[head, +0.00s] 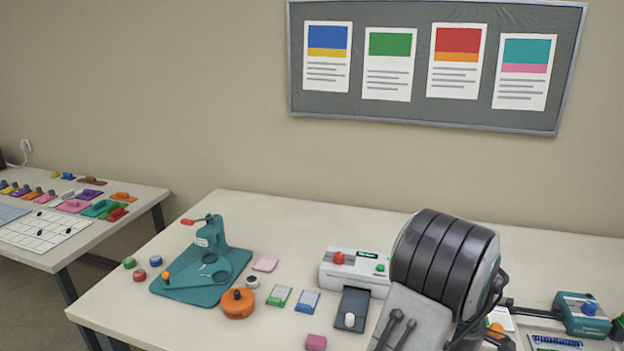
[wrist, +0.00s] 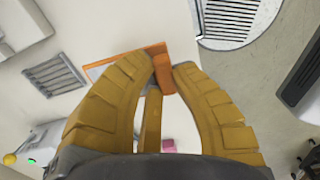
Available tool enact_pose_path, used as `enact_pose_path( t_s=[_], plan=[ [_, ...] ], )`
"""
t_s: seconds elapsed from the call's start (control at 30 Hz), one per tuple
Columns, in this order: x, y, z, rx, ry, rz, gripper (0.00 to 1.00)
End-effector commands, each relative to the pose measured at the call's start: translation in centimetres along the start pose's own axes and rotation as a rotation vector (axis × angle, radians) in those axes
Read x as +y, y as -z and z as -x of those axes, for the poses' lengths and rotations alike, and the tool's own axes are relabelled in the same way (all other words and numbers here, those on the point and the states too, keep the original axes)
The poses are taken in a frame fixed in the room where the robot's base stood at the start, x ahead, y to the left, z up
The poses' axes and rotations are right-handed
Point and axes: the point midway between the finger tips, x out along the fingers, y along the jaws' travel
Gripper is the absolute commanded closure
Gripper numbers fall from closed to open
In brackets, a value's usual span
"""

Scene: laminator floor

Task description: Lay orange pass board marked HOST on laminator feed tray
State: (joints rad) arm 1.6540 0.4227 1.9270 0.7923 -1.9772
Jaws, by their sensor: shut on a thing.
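In the wrist view my gripper (wrist: 165,74) is shut on the orange pass board (wrist: 163,84), with its raised orange grip between the yellow fingertips. The flat part of the board shows beyond the left finger, and no lettering can be read. In the head view my own arm covers the gripper. The laminator (head: 336,276) is a white machine with a red knob and a green button, left of my arm. Its dark feed tray (head: 351,301) sticks out in front, with a white knob on it.
A teal punch press (head: 205,272) stands left on the table. A round orange piece (head: 237,305), green block (head: 279,297), blue block (head: 307,302) and pink block (head: 316,342) lie near the tray. A teal device (head: 580,312) is at the right. The table's back strip is clear.

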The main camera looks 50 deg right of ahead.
Motion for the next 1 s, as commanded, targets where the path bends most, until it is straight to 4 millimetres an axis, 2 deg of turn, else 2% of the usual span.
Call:
enact_pose_path(
  t_s=[0.03, 0.3, 0.5, 1.0],
  plan=[
    [-0.8, 2.1, -0.2, 0.001, 0.002, 0.0, 1.0],
    [-4.8, 12.7, -1.8, 0.0, 0.001, -0.055, 1.0],
    [-7.3, 19.0, -2.8, 0.0, 0.0, -0.091, 1.0],
    [-12.7, 33.3, -5.0, -0.001, 0.0, -0.174, 1.0]
  ],
)
